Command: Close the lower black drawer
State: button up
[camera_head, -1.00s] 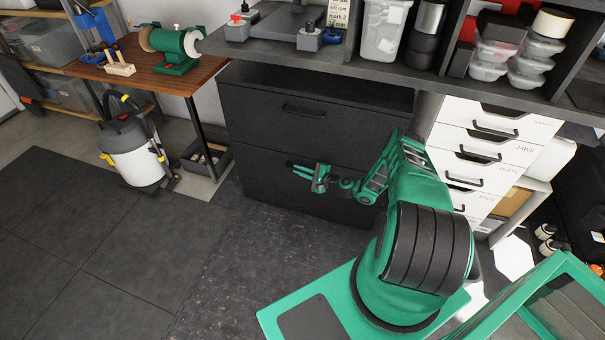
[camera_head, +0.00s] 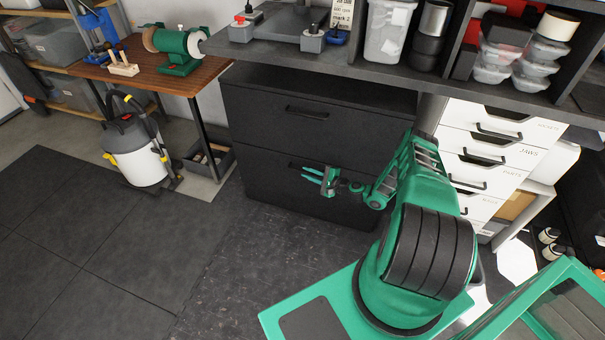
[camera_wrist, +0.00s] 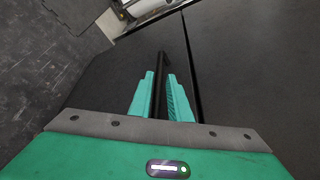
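The black cabinet has an upper drawer (camera_head: 260,125) and a lower drawer (camera_head: 268,190), both with dark fronts and bar handles. The upper drawer looks shut; how far the lower drawer stands out is hard to tell. My gripper (camera_head: 312,175) is in front of the lower drawer near its handle (camera_head: 293,165). In the wrist view, my gripper's (camera_wrist: 163,98) two teal fingers are apart, with the dark handle bar (camera_wrist: 163,65) lying between them. Gaps beside the bar are small, and I cannot tell whether either finger touches it. A dark seam (camera_wrist: 191,70) runs between the drawer fronts.
White drawers (camera_head: 487,150) stand right of the cabinet, behind my arm. A shop vacuum (camera_head: 135,155) and a wooden side table (camera_head: 140,72) are on the left. A dark worktop (camera_head: 400,75) overhangs the cabinet. The floor (camera_head: 110,240) at front left is clear.

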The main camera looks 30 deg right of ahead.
jog(key=v, duration=0.7)
jog(key=shift+s+d+f, duration=0.1)
jog(key=shift+s, duration=0.05)
